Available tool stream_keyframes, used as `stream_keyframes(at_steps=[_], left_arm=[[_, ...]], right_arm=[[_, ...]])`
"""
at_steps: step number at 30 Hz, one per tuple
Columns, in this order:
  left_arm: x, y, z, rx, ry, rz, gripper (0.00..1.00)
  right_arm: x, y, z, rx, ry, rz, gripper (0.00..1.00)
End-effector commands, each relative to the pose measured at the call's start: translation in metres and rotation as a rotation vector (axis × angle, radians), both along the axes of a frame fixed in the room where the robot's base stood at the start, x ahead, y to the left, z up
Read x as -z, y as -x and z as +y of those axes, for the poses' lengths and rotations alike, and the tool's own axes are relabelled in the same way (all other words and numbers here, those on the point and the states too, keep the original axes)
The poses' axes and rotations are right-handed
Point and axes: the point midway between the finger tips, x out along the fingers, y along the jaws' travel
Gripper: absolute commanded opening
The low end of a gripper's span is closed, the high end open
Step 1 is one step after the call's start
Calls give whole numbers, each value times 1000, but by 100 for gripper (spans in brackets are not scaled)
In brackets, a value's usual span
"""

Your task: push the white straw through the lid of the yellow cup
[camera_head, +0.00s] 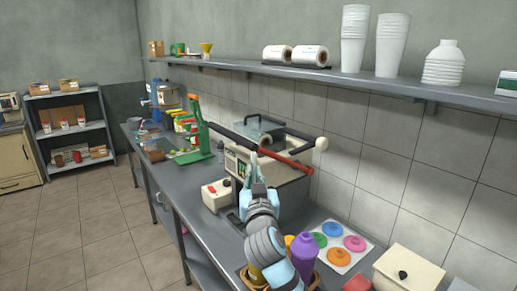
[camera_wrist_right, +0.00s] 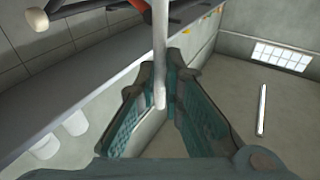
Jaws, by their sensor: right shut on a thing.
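My right gripper (camera_head: 252,172) is raised above the counter near the white press machine, its arm coming up from the bottom of the head view. In the right wrist view it (camera_wrist_right: 160,105) is shut on the white straw (camera_wrist_right: 160,50), a thin white rod standing between the two fingers. My left gripper is not in view.
A purple cup (camera_head: 303,252) stands beside my right forearm. A white board (camera_head: 343,259) with coloured lids lies to its right, then a cream box (camera_head: 408,272). The press with its long red-and-black handle (camera_head: 285,158) stands behind my gripper. A shelf (camera_head: 330,75) runs above.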

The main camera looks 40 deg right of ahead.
Motion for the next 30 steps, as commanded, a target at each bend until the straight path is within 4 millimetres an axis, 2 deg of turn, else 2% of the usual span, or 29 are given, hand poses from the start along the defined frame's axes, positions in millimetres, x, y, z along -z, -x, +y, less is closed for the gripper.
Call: stream_keyframes(at_steps=[1, 4, 8, 15, 17, 30], left_arm=[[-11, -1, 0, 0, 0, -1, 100], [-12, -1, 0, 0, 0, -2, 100], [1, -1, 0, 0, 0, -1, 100], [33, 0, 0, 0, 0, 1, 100], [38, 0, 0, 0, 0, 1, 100], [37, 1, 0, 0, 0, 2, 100]], right_arm=[[-18, -1, -6, 39, 2, -5, 1], [-26, -1, -14, 95, 10, -6, 1], [-14, -1, -15, 105, 13, -5, 1], [24, -1, -15, 102, 14, -5, 1], [29, -1, -15, 102, 13, -5, 1], [29, -1, -14, 100, 14, -6, 1]])
